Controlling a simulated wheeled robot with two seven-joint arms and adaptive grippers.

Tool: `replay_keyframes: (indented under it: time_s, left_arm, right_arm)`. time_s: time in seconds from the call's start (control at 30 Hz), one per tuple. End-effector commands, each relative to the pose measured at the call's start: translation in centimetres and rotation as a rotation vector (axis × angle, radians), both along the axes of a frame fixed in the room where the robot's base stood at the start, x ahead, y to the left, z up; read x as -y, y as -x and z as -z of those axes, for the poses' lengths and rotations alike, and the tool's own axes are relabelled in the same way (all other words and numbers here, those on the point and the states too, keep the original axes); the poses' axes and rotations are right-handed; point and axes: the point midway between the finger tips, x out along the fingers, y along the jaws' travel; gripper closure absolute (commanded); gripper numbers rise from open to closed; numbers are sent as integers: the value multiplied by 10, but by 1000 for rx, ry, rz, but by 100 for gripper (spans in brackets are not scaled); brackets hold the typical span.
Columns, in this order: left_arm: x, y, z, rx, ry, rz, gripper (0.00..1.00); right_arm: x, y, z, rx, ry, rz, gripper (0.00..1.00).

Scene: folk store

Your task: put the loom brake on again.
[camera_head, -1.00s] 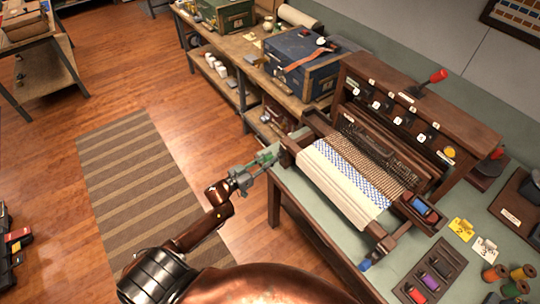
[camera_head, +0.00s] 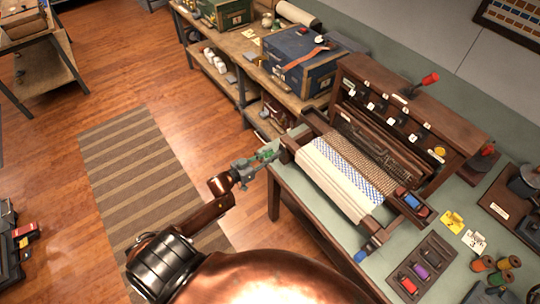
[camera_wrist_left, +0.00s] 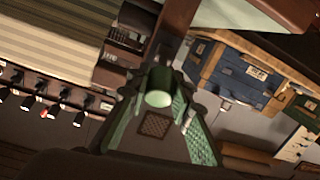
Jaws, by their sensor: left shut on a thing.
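The wooden loom (camera_head: 310,124) stands on the pale green bench top, with white and blue-patterned cloth (camera_head: 340,180) stretched across it. My left gripper (camera_head: 262,159) is at the loom's left front corner, just off the bench edge. It is shut on a small green handle (camera_head: 268,154). In the left wrist view the handle's pale green round end (camera_wrist_left: 158,98) sits between the fingers. Which part of the loom the handle joins is hard to see. A blue-ended handle (camera_head: 361,256) sticks out at the loom's front right. My right gripper is not in view.
A red-knobbed lever (camera_head: 430,78) stands on top of the loom's rear cabinet. A tray of shuttles (camera_head: 421,270) and several spools (camera_head: 483,263) lie right of the loom. A blue chest (camera_head: 300,60) stands on the bench behind. The floor by the striped rug (camera_head: 137,165) is clear.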

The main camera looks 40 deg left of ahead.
Motion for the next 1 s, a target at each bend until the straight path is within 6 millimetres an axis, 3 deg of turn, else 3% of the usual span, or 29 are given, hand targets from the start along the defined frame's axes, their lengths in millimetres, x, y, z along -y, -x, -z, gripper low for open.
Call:
replay_keyframes:
  time_s: [0.27,0.63,0.77,1.0]
  left_arm:
    - [0,-1,-1,3,-1,1,62]
    - [-2,5,-1,0,-1,0,61]
    - [-7,24,-2,-2,-2,-1,61]
    - [-19,72,-7,-2,-2,-1,61]
  right_arm:
    - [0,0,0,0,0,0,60]
    - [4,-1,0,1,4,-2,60]
    - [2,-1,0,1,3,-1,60]
    - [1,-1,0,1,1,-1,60]
